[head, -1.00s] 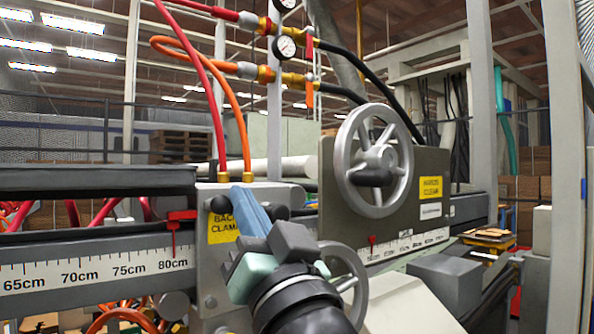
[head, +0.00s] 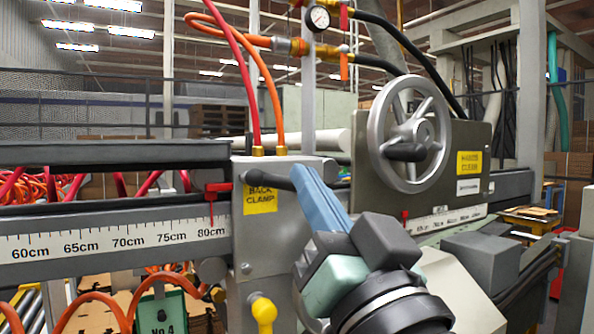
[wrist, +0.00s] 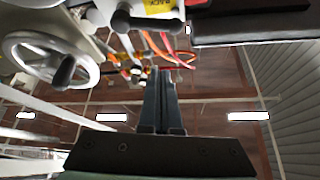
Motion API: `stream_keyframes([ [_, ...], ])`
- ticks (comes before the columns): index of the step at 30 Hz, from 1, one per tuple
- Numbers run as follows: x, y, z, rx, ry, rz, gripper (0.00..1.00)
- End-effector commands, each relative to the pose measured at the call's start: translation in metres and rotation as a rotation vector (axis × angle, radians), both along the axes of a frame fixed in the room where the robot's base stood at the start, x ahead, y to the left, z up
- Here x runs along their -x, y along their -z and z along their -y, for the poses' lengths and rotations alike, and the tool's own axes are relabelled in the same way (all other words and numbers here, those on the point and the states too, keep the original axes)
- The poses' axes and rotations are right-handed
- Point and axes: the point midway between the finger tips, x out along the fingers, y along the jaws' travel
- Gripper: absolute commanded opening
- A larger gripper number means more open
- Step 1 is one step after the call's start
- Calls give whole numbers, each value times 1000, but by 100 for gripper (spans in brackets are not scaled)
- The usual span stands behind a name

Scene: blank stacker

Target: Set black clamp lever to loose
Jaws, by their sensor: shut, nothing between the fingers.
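The black clamp lever (head: 268,180) sits on the grey clamp housing, just above the yellow BACK CLAMP label (head: 260,200). In the wrist view the lever (wrist: 145,23) lies beyond my fingertips, beside the yellow label. My gripper (head: 303,174) is shut and empty, its blue fingers together. The fingertips overlap the lever's right end in the head view; I cannot tell whether they touch. In the wrist view the closed fingers (wrist: 160,72) point toward the lever.
A large grey handwheel (head: 410,135) stands to the right on a plate with a yellow label. A ruler rail (head: 120,240) with a red pointer runs left. Red and orange hoses (head: 255,90) rise above the housing. A yellow knob (head: 264,312) is below.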

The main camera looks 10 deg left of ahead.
Motion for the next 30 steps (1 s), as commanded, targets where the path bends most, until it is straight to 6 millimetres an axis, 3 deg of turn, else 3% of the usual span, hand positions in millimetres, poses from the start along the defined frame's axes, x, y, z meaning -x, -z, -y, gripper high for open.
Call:
stream_keyframes([
  [6, 15, 10, 9, 0, 2, 1, 0],
  [18, 17, 7, 9, 1, 5, 4, 0],
  [23, 25, -27, 8, 36, 120, 77, 0],
  [30, 63, -100, 18, 120, 453, 262, 0],
])
